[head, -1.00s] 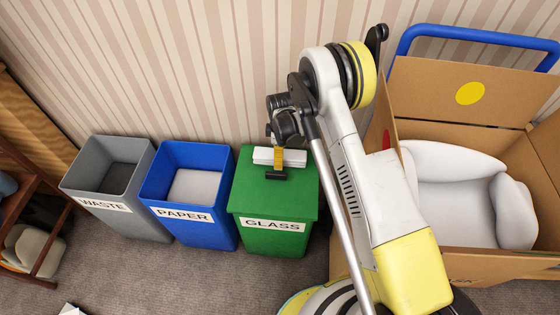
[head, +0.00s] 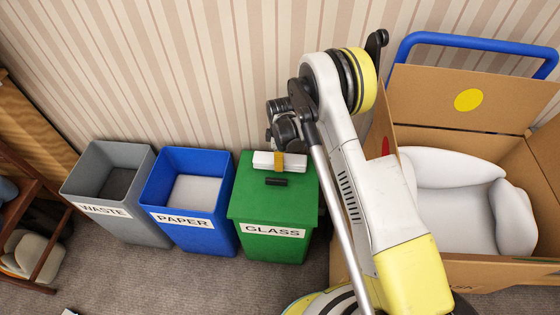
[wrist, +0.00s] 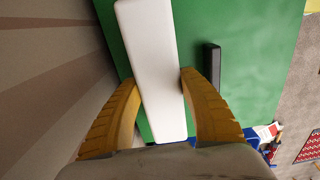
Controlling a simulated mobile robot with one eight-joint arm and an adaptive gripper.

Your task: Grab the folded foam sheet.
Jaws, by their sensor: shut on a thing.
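The folded foam sheet looks like a long white block (head: 264,159) at the lid of the green GLASS bin (head: 246,211) in the head view. In the wrist view the white foam sheet (wrist: 150,45) runs between the two yellow fingers of my gripper (wrist: 160,78), over the green lid. My gripper (head: 280,162) is shut on it, one finger on each side. I cannot tell whether the sheet still touches the lid. My arm hides part of the scene to the right of the bin.
A black lid handle (head: 276,181) lies just in front of the sheet. A blue PAPER bin (head: 190,234) and a grey WASTE bin (head: 108,217) stand to the left. A cardboard box (head: 455,98) with white padding stands at right, before a blue rail (head: 480,40).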

